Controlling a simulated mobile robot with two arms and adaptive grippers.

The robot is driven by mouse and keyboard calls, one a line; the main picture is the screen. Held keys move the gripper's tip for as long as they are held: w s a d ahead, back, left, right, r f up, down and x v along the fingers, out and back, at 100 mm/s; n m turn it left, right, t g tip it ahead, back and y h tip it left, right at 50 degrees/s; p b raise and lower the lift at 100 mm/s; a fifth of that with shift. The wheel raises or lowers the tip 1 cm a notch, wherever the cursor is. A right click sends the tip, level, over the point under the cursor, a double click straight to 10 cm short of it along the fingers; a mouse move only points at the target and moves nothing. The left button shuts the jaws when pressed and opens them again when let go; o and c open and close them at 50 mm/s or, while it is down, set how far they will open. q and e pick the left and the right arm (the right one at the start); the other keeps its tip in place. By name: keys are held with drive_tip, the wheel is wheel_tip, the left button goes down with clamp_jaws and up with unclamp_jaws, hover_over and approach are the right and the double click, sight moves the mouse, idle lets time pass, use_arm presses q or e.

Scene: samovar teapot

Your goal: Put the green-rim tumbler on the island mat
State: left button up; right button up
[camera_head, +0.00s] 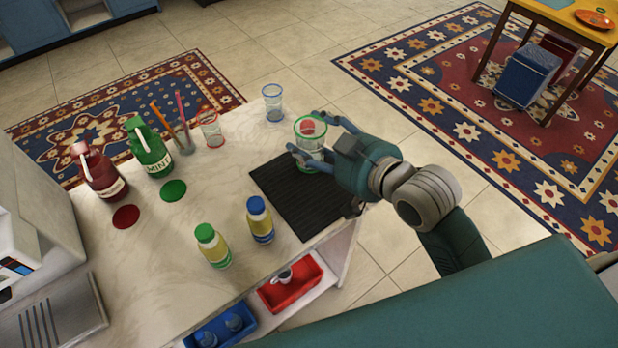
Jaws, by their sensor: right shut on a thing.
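The green-rim tumbler (309,128) is clear glass, upright, with a reddish patch showing through it. My right gripper (316,142) is shut on it, with one finger on its far right side and one on its near left side. I cannot tell whether the base touches the mat. The rest of the mat is bare. My left gripper is not in view.
A blue-rim tumbler (273,103) stands behind the mat and a red-rim tumbler (211,129) to its left. A blue-capped bottle (260,222) and a green-capped bottle (213,248) stand left of the mat. Red (97,172) and green (150,150) canisters are farther left.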

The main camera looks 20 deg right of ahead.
drive_tip(key=shift+w+a+r+m+h, duration=0.1)
drive_tip(key=shift+w+r+m+h, duration=0.1)
drive_tip(key=shift+r, duration=0.3)
drive_tip(key=shift+w+a+r+m+h, duration=0.1)
drive_tip(key=shift+w+r+m+h, duration=0.1)
drive_tip(key=shift+r, duration=0.25)
hover_over(312, 202)
wheel_tip(312, 202, down, 15)
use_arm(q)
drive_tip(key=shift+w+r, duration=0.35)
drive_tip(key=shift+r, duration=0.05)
use_arm(e)
drive_tip(key=shift+f, duration=2.4)
drive_tip(key=o, duration=1.1)
drive_tip(key=shift+o, duration=0.2)
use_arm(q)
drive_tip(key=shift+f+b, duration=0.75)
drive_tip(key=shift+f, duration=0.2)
use_arm(e)
drive_tip(key=v, duration=1.2)
drive_tip(key=shift+f, duration=0.1)
